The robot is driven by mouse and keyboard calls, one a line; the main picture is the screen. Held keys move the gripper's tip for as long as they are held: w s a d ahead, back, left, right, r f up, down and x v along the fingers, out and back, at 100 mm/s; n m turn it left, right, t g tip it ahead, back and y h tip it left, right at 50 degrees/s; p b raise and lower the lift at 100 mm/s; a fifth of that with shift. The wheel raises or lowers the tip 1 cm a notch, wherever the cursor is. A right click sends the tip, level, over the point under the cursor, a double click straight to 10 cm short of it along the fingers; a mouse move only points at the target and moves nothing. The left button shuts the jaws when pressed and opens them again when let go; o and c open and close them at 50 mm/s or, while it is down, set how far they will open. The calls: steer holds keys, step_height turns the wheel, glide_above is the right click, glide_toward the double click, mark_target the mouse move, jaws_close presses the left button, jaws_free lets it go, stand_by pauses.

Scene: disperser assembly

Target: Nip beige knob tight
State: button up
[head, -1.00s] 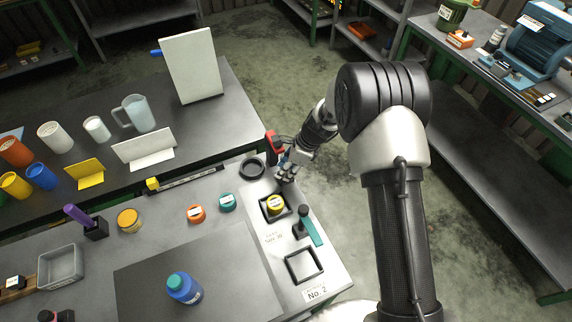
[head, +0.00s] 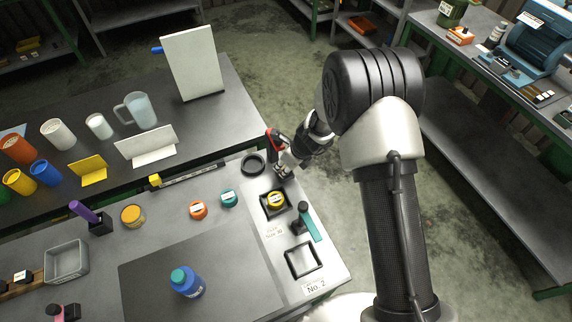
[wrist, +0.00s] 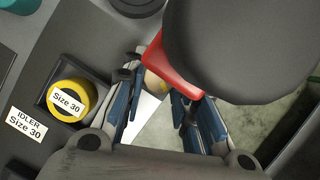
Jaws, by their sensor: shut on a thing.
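The beige knob (wrist: 154,82) shows in the wrist view as a small rounded piece under a red part (wrist: 172,68), between my gripper's blue-sided fingers. My gripper (wrist: 163,100) is shut on the knob; the large dark round body above hides part of the contact. In the head view my gripper (head: 282,171) is at the far right corner of the near table, beside the red and black device (head: 273,143). The knob cannot be made out there.
A yellow-rimmed piece marked Size 30 (wrist: 67,101) sits in a black square holder left of my gripper. A blue bottle (head: 189,284) stands on a dark mat.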

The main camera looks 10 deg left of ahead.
stand_by(0.3)
steer(key=o, duration=1)
steer(key=shift+o, duration=0.2)
steer(key=v, duration=1.2)
steer(key=shift+w, duration=0.1)
